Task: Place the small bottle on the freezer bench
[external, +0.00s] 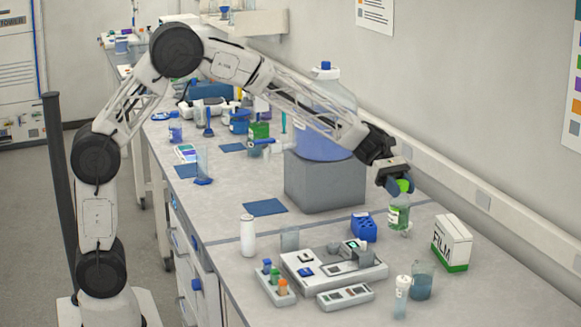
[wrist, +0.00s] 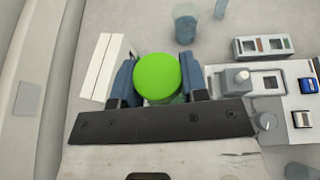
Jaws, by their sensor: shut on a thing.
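The small bottle (external: 399,212) has a green cap and a green label. My gripper (external: 396,184) is shut on it at the cap. In the wrist view the round green cap (wrist: 158,78) sits between the two blue fingers of my gripper (wrist: 160,85). The bottle hangs upright; I cannot tell whether its base touches the bench (external: 224,226) or is just above it. No freezer label can be made out on any bench.
A white FILM box (external: 452,243) stands right of the bottle. A grey block (external: 318,180) with a large blue-filled bottle stands behind. A blue mat (external: 265,207) lies left.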

